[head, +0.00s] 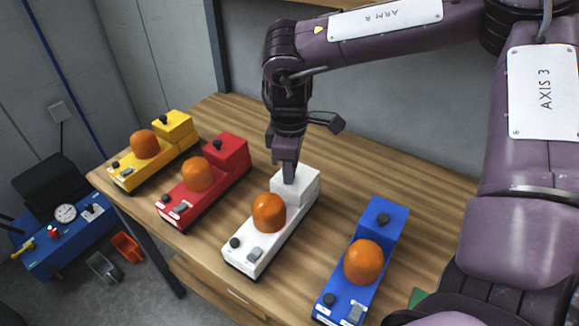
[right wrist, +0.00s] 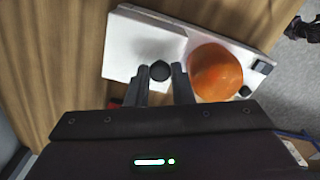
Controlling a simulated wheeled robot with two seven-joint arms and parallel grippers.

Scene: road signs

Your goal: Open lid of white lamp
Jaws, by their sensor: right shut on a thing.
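The white lamp (head: 243,257) stands on the wooden table, with an orange dome (head: 269,212) in its middle. Its raised white lid box (head: 307,187) is at the far end and looks closed. My right gripper (head: 289,178) points down onto this box from above. In the right wrist view, its two fingers (right wrist: 160,85) are on either side of the lid's black knob (right wrist: 160,70), shut on it. The white lid top (right wrist: 125,50) and the orange dome show beside the fingers. The knob is hidden in the head view. My left gripper is not in view.
A red lamp (head: 228,153) and a yellow lamp (head: 173,125) stand left of the white one. A blue lamp (head: 382,217) stands to its right. A grey wall is behind the table (head: 420,175). A blue box (head: 70,240) lies on the floor at left.

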